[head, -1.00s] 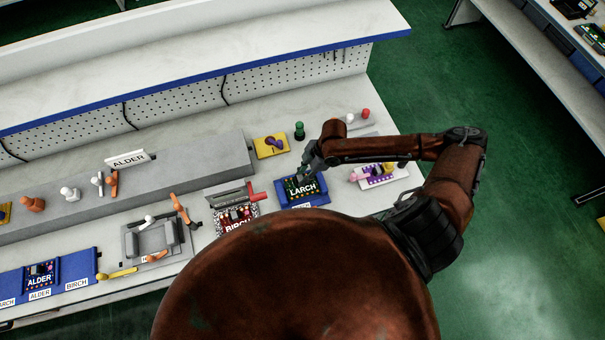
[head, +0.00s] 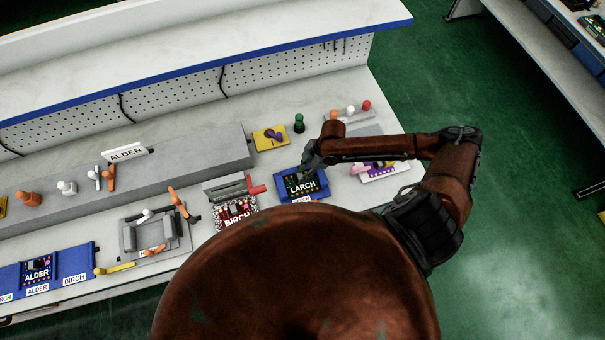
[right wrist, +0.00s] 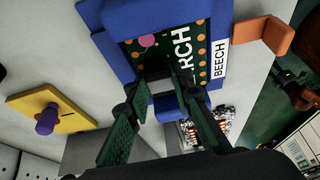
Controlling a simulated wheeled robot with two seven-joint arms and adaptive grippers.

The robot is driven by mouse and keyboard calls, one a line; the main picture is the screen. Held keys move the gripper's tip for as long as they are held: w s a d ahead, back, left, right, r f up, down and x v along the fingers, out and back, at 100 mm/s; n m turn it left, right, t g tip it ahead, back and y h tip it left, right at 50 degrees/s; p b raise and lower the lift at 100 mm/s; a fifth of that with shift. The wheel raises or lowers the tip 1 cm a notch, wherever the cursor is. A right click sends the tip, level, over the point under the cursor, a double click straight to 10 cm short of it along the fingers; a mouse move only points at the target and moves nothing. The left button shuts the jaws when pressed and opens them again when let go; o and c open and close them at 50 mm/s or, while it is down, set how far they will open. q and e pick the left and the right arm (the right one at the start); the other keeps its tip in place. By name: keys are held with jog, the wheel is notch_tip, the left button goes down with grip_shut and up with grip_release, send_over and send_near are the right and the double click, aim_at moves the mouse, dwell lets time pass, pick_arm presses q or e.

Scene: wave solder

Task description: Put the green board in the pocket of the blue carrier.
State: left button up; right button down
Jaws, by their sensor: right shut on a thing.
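The green board (right wrist: 194,50), lettered LARCH and dotted orange, lies over the blue carrier (right wrist: 113,20), whose raised rim shows around part of it in the right wrist view. A label reading BEECH is on the carrier's edge. In the head view the board (head: 301,188) and carrier (head: 284,196) are at the right of the bench. My right gripper (right wrist: 163,88) is shut on a dark part at the board's near edge; its fingers hide that edge. I cannot tell whether the board is fully seated. The right gripper also shows in the head view (head: 308,166). My left gripper is not in view.
A board lettered BIRCH (head: 237,219) sits in a fixture left of the carrier. A yellow plate (head: 270,138) with a purple knob lies behind. A white-and-purple block (head: 384,172) is to the right. A blue tray (head: 76,262) with an ALDER board is far left.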

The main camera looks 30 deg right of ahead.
jog(key=shift+f, duration=0.45)
jog(key=c, duration=1.6)
grip_release()
jog(key=v, duration=1.2)
